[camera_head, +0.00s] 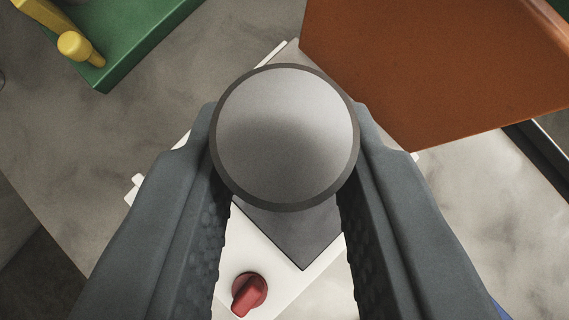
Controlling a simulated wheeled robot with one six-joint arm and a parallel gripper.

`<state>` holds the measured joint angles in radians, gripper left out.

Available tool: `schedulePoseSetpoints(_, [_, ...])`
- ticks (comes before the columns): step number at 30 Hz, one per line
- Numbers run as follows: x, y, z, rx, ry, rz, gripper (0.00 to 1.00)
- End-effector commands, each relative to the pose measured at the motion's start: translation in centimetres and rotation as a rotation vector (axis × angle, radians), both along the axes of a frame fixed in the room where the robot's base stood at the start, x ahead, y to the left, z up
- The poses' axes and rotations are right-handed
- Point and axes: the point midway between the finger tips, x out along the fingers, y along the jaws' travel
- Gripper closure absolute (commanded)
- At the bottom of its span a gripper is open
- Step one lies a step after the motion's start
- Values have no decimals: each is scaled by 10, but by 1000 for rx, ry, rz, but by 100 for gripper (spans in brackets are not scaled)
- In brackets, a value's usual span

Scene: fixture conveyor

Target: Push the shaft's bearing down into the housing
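A round grey metal disc with a darker rim (285,130), which looks like the end face of the shaft with its bearing, fills the space between my fingertips. My gripper (286,150) has one finger against each side of it and looks shut on it. Beneath it lies a dark grey plate (305,240) on a white base (230,265), which may be the housing. The disc hides the middle of the plate, so I cannot see any bore or how deep the bearing sits.
A red knob (249,291) stands on the white base at the front. A large orange-brown block (440,65) rises close at the right. A green block (125,35) with yellow pegs (76,46) is at the upper left. Bare grey surface (100,150) lies at the left.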

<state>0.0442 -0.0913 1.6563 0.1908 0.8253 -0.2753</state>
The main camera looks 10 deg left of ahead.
Motion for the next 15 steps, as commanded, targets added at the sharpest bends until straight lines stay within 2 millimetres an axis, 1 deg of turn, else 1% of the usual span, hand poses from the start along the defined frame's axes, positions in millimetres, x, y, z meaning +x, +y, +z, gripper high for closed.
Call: schedulePoseSetpoints(15, [0,0,-6,0,-3,-1,100])
